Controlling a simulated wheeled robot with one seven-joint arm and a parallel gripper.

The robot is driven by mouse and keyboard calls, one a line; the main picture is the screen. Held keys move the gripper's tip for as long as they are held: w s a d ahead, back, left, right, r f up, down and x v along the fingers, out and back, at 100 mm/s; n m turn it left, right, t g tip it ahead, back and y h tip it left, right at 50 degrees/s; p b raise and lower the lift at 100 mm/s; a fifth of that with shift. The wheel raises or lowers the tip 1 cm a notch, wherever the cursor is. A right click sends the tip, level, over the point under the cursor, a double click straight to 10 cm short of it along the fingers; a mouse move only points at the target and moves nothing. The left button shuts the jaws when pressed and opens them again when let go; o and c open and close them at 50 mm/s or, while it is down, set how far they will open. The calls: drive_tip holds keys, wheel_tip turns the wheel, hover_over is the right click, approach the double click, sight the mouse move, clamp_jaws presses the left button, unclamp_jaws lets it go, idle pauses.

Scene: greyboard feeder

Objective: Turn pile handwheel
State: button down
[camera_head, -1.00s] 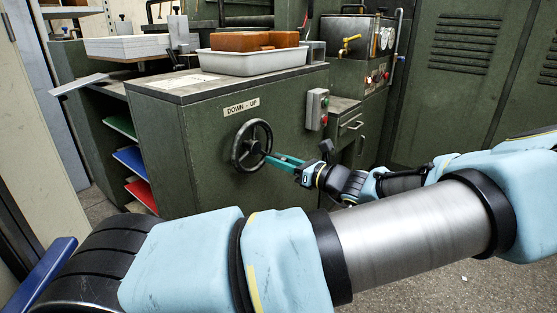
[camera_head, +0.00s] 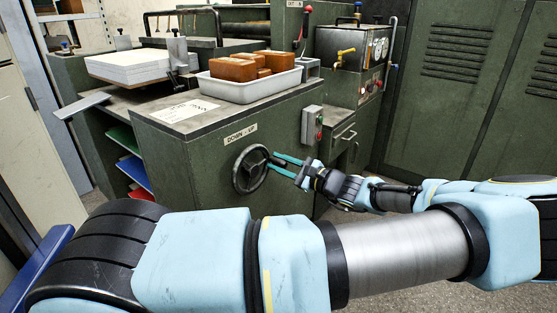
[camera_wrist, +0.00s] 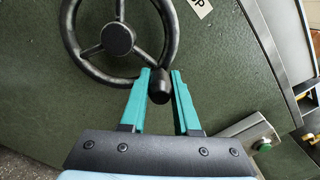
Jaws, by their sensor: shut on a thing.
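The black handwheel (camera_head: 251,169) is mounted on the green cabinet's front panel, below the "DOWN - UP" label (camera_head: 240,134). The wrist view shows its round rim, spokes and hub (camera_wrist: 118,38), with a dark knob (camera_wrist: 160,86) at the rim's lower right. My gripper (camera_head: 274,160) reaches in from the right, with its teal fingers at the wheel's right side. In the wrist view my gripper's fingers (camera_wrist: 162,84) lie on either side of the knob, shut on it. The knob is mostly hidden in the head view.
A control box (camera_head: 312,125) with buttons sits on the panel to the right of the wheel. A white tray (camera_head: 250,93) of orange-brown blocks and a stack of white board (camera_head: 128,66) stand on top. Green lockers (camera_head: 450,90) stand at the right.

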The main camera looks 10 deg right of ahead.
sight(254, 150)
drive_tip(key=n, duration=0.1)
drive_tip(key=r+n+p, duration=0.2)
drive_tip(key=shift+s+a+r+n, duration=0.15)
drive_tip(key=shift+s+r+n, duration=0.1)
drive_tip(key=shift+n, duration=0.15)
drive_tip(key=r+n+p, duration=0.1)
drive_tip(key=n, duration=0.1)
drive_tip(key=s+a+r+n+p, duration=0.1)
drive_tip(key=n, duration=0.1)
drive_tip(key=shift+a+n, duration=0.1)
drive_tip(key=shift+n, duration=0.2)
drive_tip(key=n, duration=0.1)
drive_tip(key=s+a+n, duration=0.1)
drive_tip(key=r+n, duration=0.1)
drive_tip(key=n, duration=0.1)
drive_tip(key=shift+s+a, duration=0.25)
drive_tip(key=shift+s+a+r+n, duration=0.1)
drive_tip(key=shift+s+a+n, duration=0.25)
drive_tip(key=shift+n, duration=0.55)
drive_tip(key=shift+s+a+r+n, duration=0.1)
drive_tip(key=shift+s+a+n, duration=0.2)
drive_tip(key=shift+n, duration=0.6)
drive_tip(key=shift+a, duration=0.1)
drive_tip(key=c, duration=0.7)
unclamp_jaws()
drive_tip(key=shift+o, duration=0.2)
